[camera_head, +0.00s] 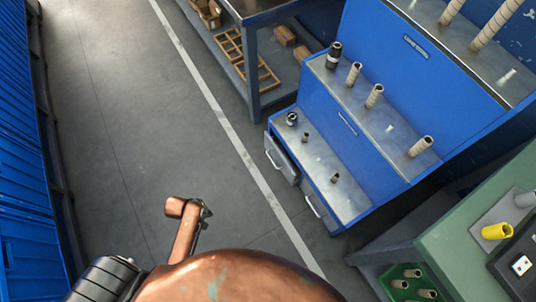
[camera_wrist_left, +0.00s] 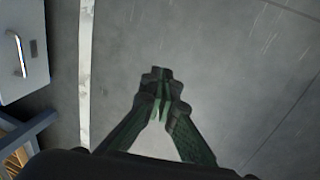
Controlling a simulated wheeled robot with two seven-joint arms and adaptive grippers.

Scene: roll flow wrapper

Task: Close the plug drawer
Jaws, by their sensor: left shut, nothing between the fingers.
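The blue stepped cabinet (camera_head: 370,150) has two grey drawers low on its left face. The far drawer (camera_head: 284,160) sticks out from the cabinet, partly open. The near drawer (camera_head: 315,207) looks flush or nearly so. I cannot read which one is the plug drawer. A grey drawer front with a bar handle (camera_wrist_left: 20,55) shows at the left edge of the left wrist view. My left gripper (camera_wrist_left: 160,78) is shut and empty above the floor, apart from the drawer. In the head view its fingertips are hidden. My right gripper is out of view.
Open grey floor with a white line (camera_head: 215,105) lies left of the cabinet. A blue-legged table (camera_head: 254,75) with wooden trays stands behind it. Tool holders stand on the cabinet steps. A green workbench (camera_head: 450,225) is at the right, blue containers (camera_head: 20,150) at the left.

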